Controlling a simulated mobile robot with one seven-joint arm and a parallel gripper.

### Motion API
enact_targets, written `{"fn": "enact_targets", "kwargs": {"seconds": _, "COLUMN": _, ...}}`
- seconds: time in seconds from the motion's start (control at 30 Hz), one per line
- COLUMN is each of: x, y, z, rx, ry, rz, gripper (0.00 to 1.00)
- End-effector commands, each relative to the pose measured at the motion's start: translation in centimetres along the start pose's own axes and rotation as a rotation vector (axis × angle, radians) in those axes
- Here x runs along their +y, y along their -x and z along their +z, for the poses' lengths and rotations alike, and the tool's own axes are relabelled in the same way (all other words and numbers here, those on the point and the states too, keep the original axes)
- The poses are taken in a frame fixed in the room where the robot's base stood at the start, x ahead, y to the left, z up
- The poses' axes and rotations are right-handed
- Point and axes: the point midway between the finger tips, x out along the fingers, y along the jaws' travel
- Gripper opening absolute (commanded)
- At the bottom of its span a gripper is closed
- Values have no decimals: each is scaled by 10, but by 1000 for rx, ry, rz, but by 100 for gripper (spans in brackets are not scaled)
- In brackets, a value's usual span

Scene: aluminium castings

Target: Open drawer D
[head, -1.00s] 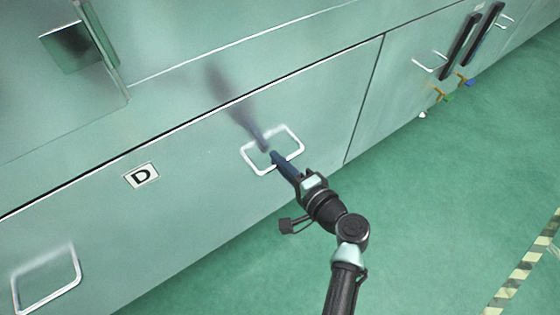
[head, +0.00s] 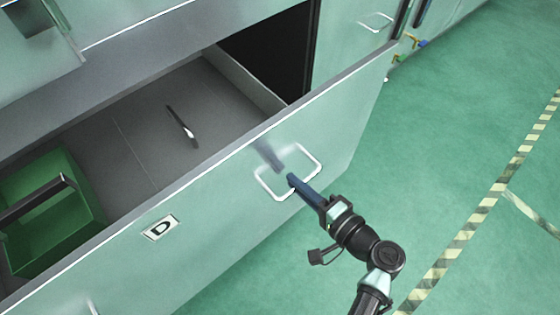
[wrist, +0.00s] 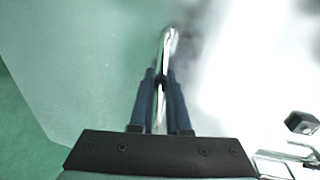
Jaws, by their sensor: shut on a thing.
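Drawer D (head: 222,222) is pulled out from the cabinet, with its grey inside showing in the head view. Its front carries a label with the letter D (head: 161,228) and a white loop handle (head: 264,186). My gripper (head: 293,181) is shut on the right handle's lower bar at the drawer front. In the wrist view my gripper (wrist: 161,80) has its two blue fingers closed around the pale handle bar (wrist: 167,45). The second handle (head: 92,306) of the drawer shows only in part at the bottom edge.
Inside the drawer lie a green bin (head: 75,185) with a dark handle and a thin dark-and-silver tool (head: 183,127). Another cabinet front with a handle (head: 376,21) stands at the upper right. The green floor (head: 440,130) is clear up to the striped tape (head: 480,210).

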Motion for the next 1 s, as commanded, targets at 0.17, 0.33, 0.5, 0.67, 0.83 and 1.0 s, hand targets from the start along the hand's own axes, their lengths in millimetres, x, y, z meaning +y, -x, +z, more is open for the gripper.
{"fn": "enact_targets", "kwargs": {"seconds": 0.17, "x": 8, "y": 40, "z": 0, "rx": 3, "ry": -4, "rz": 1, "gripper": 0}}
{"fn": "enact_targets", "kwargs": {"seconds": 0.33, "x": 13, "y": 66, "z": 0, "rx": 1, "ry": -2, "rz": 0, "gripper": 0}}
{"fn": "enact_targets", "kwargs": {"seconds": 0.5, "x": 17, "y": 80, "z": 0, "rx": 0, "ry": -1, "rz": 0, "gripper": 0}}
{"fn": "enact_targets", "kwargs": {"seconds": 0.67, "x": 18, "y": 85, "z": 0, "rx": -2, "ry": 0, "rz": 0, "gripper": 0}}
{"fn": "enact_targets", "kwargs": {"seconds": 0.83, "x": 18, "y": 86, "z": 0, "rx": -2, "ry": 0, "rz": 0, "gripper": 0}}
{"fn": "enact_targets", "kwargs": {"seconds": 1.0, "x": 18, "y": 86, "z": 0, "rx": -2, "ry": 0, "rz": 0, "gripper": 0}}
